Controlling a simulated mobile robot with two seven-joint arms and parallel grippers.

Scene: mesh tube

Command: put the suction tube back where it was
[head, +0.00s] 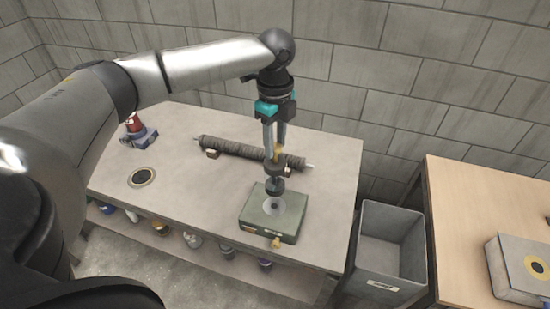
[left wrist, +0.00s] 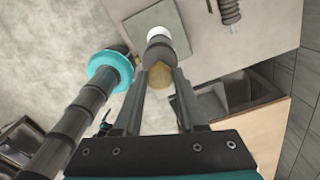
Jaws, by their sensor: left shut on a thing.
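My left gripper (head: 274,146) is shut on the suction tube (head: 275,186), a short upright piece with a brass upper part and dark grey collars. In the left wrist view the suction tube (left wrist: 158,50) sits between the fingertips (left wrist: 160,75), with a white round part beyond it. Below it in the head view is a green box (head: 257,213) with a pale round spot on top, near the table's front edge. I cannot tell whether the tube touches the box. The box (left wrist: 138,26) is partly hidden in the left wrist view.
A dark ribbed tube (head: 232,148) lies on small blocks behind the box. A ringed hole (head: 142,177) and a red and blue device (head: 140,132) are on the left of the table (head: 200,197). A grey bin (head: 391,248) stands between it and a wooden table (head: 475,210).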

